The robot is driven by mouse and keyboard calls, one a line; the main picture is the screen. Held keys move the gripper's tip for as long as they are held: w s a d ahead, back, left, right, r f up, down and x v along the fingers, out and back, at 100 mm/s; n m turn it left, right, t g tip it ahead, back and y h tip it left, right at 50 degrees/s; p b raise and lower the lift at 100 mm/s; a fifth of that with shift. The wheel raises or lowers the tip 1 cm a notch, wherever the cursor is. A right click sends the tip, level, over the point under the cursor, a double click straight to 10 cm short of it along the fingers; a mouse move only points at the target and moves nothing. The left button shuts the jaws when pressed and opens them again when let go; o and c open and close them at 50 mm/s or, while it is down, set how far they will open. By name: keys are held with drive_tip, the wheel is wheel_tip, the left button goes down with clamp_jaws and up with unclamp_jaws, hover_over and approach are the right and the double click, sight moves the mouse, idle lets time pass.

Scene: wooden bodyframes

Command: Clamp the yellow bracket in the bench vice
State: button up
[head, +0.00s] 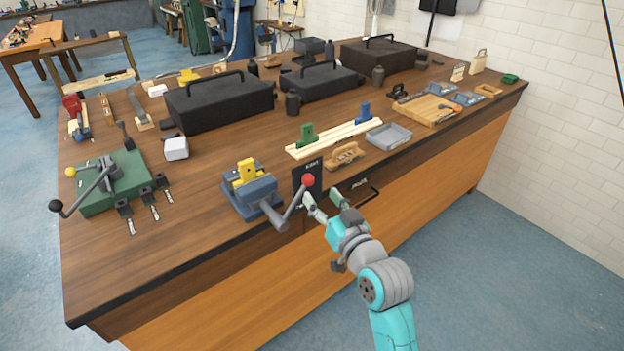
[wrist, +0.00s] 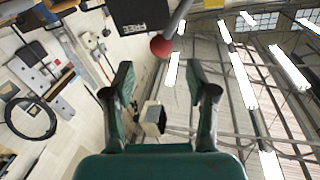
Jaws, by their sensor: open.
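The blue bench vice (head: 262,190) stands at the bench's front edge. Its grey handle (head: 294,205) slants up to a red ball (head: 308,180). The yellow bracket (head: 246,170) stands upright at the vice's jaws; whether they touch it is too small to tell. My gripper (head: 322,196) is open and empty in front of the bench edge, just right of the red ball. In the wrist view the open fingers (wrist: 160,75) have the red ball (wrist: 160,46) beyond their tips, roughly between them. A yellow patch at the top edge there may be the bracket.
A black sign (head: 307,172) stands beside the vice; its lettering shows in the wrist view (wrist: 140,12). A wooden clamp (head: 345,155) and grey tray (head: 388,137) lie to the right. A green drill-vice-like fixture (head: 115,180) is left. Bare bench top lies left of the vice.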

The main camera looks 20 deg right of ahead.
sight(311, 184)
drive_tip(key=w, duration=0.5)
drive_tip(key=w+a, duration=0.1)
drive_tip(key=w, duration=0.2)
clamp_jaws()
